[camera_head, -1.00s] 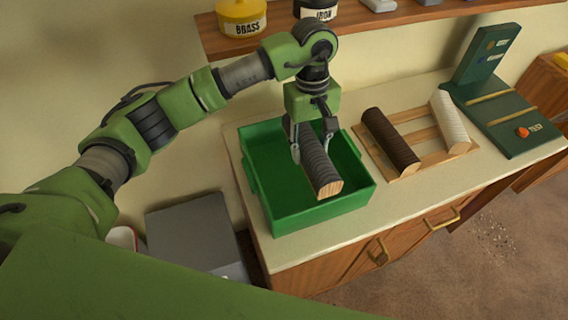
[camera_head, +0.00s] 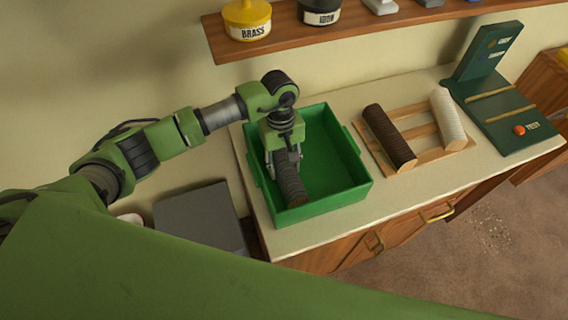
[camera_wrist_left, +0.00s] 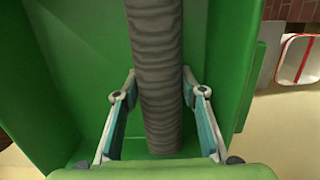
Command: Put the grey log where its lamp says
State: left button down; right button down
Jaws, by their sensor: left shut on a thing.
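The grey log (camera_head: 290,187) is in my left gripper (camera_head: 283,168), inside the green bin (camera_head: 330,207), near its left side. In the left wrist view, the log (camera_wrist_left: 158,85) runs between the two fingers (camera_wrist_left: 158,122) with bin walls around it. I cannot tell whether it touches the bin floor. The green test panel (camera_head: 487,52) stands at the right with two small labelled lamps; neither looks clearly lit. Its orange TEST button (camera_head: 519,130) is on the base. My right gripper is not in view.
A wooden rack (camera_head: 420,133) holds a dark brown log (camera_head: 388,136) and a white log (camera_head: 447,118). A shelf (camera_head: 350,33) above carries BRASS (camera_head: 246,18) and IRON (camera_head: 319,11) pots. A grey box (camera_head: 200,217) stands left of the counter (camera_head: 345,223).

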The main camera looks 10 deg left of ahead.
pick_arm(q)
jog(key=shift+f, duration=0.15)
jog(key=c, duration=1.4)
grip_release()
jog(key=shift+o, duration=0.5)
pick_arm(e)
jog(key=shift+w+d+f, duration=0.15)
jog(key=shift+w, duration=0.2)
